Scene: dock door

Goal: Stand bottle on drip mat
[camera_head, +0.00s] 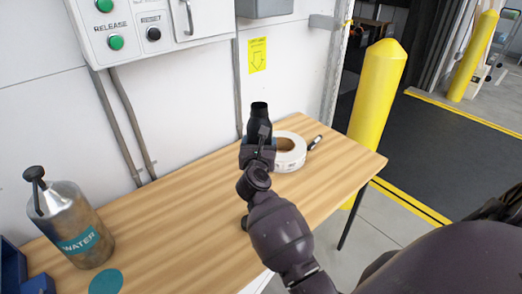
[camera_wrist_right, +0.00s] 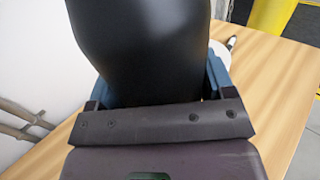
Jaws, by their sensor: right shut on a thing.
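A black bottle (camera_head: 260,112) stands up from my right gripper (camera_head: 258,148) over the table, near its back edge. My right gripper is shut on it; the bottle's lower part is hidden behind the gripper. In the right wrist view the dark bottle (camera_wrist_right: 140,45) fills the space between the blue fingers (camera_wrist_right: 155,85) and looks roughly upright. I cannot tell whether its base touches the table. A flat round teal disc, which looks like the drip mat (camera_head: 106,281), lies bare at the lower left of the table. My left gripper is not in view.
A metal WATER flask (camera_head: 75,230) with a black pump top stands left of the mat. Blue bins (camera_head: 20,270) are at the left edge. The wooden table (camera_head: 170,220) is clear between mat and gripper.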

